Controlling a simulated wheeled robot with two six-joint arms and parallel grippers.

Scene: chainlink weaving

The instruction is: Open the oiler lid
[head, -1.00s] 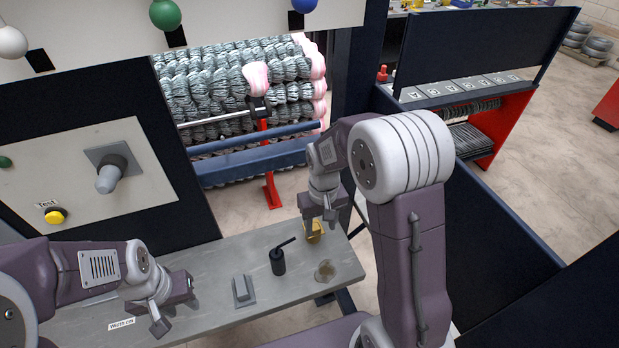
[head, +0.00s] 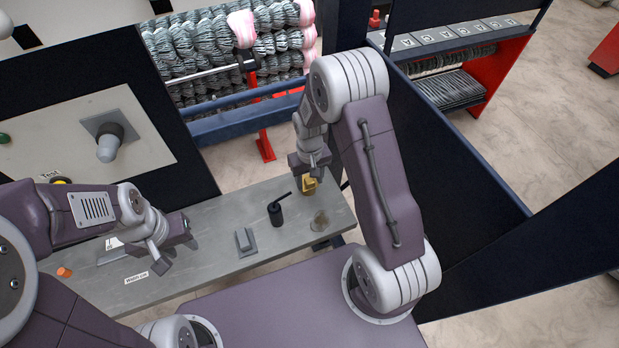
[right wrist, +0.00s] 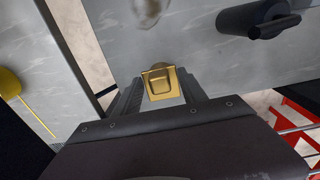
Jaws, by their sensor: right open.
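A small brass oiler with a square lid (head: 308,186) stands at the far right end of the grey bench. In the right wrist view the lid (right wrist: 162,83) looks shut, with a raised square rim. My right gripper (head: 306,170) is above the oiler, pointing down. In the right wrist view my right gripper (right wrist: 158,92) is open, its two fingers on either side of the lid; contact cannot be told. My left gripper (head: 172,246) is open and empty over the left part of the bench.
The grey bench (head: 220,215) also bears a black oil can with a spout (head: 276,214), a grey block on a plate (head: 245,242), a clear round item (head: 320,222) and an orange piece (head: 64,271). A dark panel (head: 450,170) stands right of my right arm.

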